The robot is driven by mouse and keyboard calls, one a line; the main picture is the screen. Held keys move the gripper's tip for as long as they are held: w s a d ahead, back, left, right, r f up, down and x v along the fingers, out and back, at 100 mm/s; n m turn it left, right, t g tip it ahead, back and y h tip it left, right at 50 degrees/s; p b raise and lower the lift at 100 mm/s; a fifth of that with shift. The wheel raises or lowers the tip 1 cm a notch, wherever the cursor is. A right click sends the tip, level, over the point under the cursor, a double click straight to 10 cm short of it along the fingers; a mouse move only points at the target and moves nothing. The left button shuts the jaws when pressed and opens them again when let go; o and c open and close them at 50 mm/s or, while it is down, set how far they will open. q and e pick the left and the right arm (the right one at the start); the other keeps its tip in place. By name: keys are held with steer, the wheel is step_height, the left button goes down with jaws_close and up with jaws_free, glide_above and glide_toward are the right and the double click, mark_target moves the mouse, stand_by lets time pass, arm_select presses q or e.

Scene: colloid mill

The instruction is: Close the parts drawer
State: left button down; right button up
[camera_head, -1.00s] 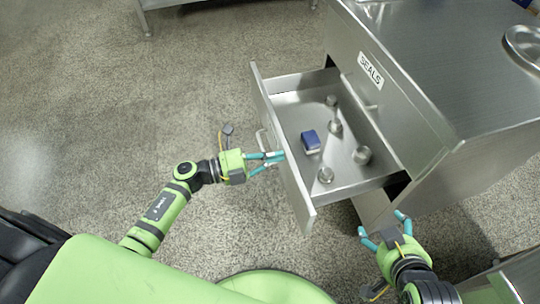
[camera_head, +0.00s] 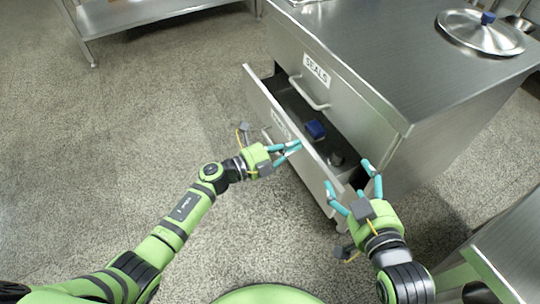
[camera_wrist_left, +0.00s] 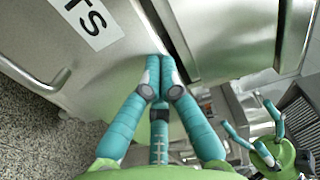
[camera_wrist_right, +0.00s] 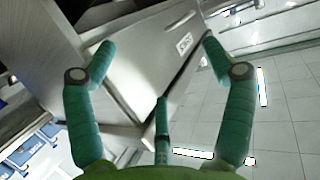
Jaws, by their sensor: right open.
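The parts drawer (camera_head: 316,175) is partly open, the lower drawer of a steel cabinet under one labelled SEALS. A blue block (camera_head: 315,130) and a round metal part (camera_head: 336,158) show inside; the rest of the inside is hidden. My left gripper (camera_head: 298,148) is at the middle of the drawer front. In the left wrist view its fingertips (camera_wrist_left: 160,68) are together at the front panel, right of the handle (camera_wrist_left: 30,80), not around it. My right gripper (camera_head: 354,180) is open at the drawer's near right corner. In the right wrist view, the front (camera_wrist_right: 160,85) shows between its fingers; contact is unclear.
The upper drawer (camera_head: 325,82) is shut. A round lid (camera_head: 480,32) with a blue knob lies on the cabinet top. A steel table (camera_head: 130,18) stands at the back left, another counter (camera_head: 510,235) at the right. The floor at left is clear.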

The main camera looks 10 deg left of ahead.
mark_target(306, 141)
arm_select(q)
steer(key=b+x, duration=0.1)
steer(key=x, duration=0.5)
steer(key=shift+b, duration=0.3)
steer(key=b+x, duration=0.1)
steer(key=x, duration=0.3)
steer(key=shift+w+d+r+b, duration=0.1)
steer(key=shift+r+b, duration=0.1)
steer(key=shift+b, duration=0.1)
arm_select(e)
steer(key=s+a+r+n+t+y, duration=0.1)
steer(key=r+t+y, duration=0.3)
steer(key=r, duration=0.5)
steer(key=s+a+r+n+t+y, duration=0.2)
steer(key=s+r+t+y, duration=0.2)
steer(key=r, duration=0.5)
steer(key=shift+s+a+r+t, duration=0.25)
steer(key=shift+a+r+t, duration=0.15)
steer(key=shift+t, duration=0.5)
arm_select(q)
steer(key=shift+r, duration=0.1)
